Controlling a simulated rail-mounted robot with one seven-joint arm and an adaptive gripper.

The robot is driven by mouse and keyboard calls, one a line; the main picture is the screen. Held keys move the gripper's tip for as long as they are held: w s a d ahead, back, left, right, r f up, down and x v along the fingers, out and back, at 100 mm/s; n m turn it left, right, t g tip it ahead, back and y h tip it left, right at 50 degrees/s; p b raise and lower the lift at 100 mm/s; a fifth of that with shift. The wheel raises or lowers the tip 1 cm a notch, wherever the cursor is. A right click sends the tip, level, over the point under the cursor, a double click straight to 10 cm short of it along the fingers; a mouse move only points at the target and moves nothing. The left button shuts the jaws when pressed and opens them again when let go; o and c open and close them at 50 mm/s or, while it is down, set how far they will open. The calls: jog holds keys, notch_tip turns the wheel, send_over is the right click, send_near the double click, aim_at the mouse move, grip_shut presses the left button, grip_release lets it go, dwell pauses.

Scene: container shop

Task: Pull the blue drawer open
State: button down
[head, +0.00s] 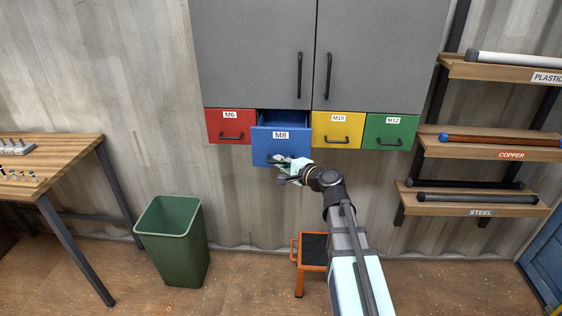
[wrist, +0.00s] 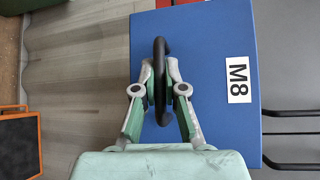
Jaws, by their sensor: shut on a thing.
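The blue drawer (head: 272,146), labelled M8, sits under the grey cabinet and is pulled partly out, with its open top showing at the back. In the wrist view its blue front (wrist: 205,45) fills the middle, with a black handle (wrist: 160,60) on it. My gripper (head: 281,167) is at the drawer's front, and in the wrist view its two fingers (wrist: 160,80) are closed around the handle from both sides. In the head view the gripper mostly hides the handle.
The red drawer (head: 230,127), yellow drawer (head: 336,130) and green drawer (head: 390,132) are shut. A green bin (head: 172,240) and an orange step stool (head: 298,262) stand below. A wooden table (head: 60,158) is at left; shelves with pipes (head: 480,148) are at right.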

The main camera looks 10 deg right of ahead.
jog(key=c, duration=1.2)
grip_release()
jog(key=v, duration=1.2)
